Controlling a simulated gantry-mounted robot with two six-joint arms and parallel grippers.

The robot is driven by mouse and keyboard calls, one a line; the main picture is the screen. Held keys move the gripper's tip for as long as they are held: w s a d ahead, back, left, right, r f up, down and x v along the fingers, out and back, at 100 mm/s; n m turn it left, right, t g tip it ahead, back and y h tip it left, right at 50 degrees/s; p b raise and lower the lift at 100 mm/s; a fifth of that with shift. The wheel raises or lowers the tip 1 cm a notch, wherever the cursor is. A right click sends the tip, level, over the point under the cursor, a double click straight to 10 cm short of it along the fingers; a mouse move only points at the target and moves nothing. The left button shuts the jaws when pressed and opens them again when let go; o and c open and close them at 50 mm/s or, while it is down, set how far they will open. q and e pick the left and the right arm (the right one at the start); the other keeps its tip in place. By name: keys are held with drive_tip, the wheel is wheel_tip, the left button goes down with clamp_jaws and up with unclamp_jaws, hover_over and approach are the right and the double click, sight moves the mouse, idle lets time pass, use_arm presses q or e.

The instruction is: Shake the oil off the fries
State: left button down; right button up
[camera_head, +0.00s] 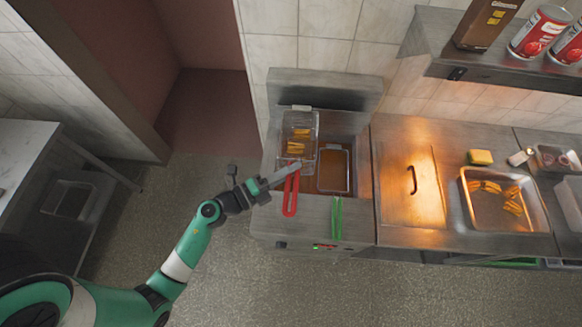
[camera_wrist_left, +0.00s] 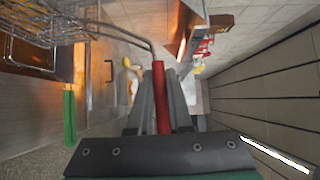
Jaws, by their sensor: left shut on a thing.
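A wire basket (camera_head: 316,128) with a red handle (camera_head: 290,196) is over the left side of the fryer (camera_head: 265,215). Golden fries (camera_head: 297,147) lie in it. My left gripper (camera_head: 294,168) is shut on the red handle, which shows between its fingers in the left wrist view (camera_wrist_left: 161,96). The basket's wires (camera_wrist_left: 35,28) show there at the upper left. I cannot tell how high the basket is above the oil. A second basket (camera_head: 333,152) with a green handle (camera_head: 337,216) is in the right well, over brown oil. My right gripper is not in view.
Right of the fryer is a metal counter with a handled lid (camera_head: 408,190) under warm light. Beyond it is a tray (camera_head: 484,222) with fried food, and a yellow sponge (camera_head: 480,157) behind. A shelf (camera_head: 490,72) with cans overhangs the back right. Open floor lies left of the fryer.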

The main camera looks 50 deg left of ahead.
use_arm(q)
drive_tip(key=shift+r+p, duration=1.1)
drive_tip(key=shift+p, duration=0.45)
drive_tip(key=shift+r, duration=0.65)
wheel_tip(320, 180, down, 4)
drive_tip(key=b, duration=0.3)
drive_tip(key=shift+r+p, duration=0.85)
drive_tip(key=shift+p, duration=0.1)
drive_tip(key=shift+f, duration=0.1)
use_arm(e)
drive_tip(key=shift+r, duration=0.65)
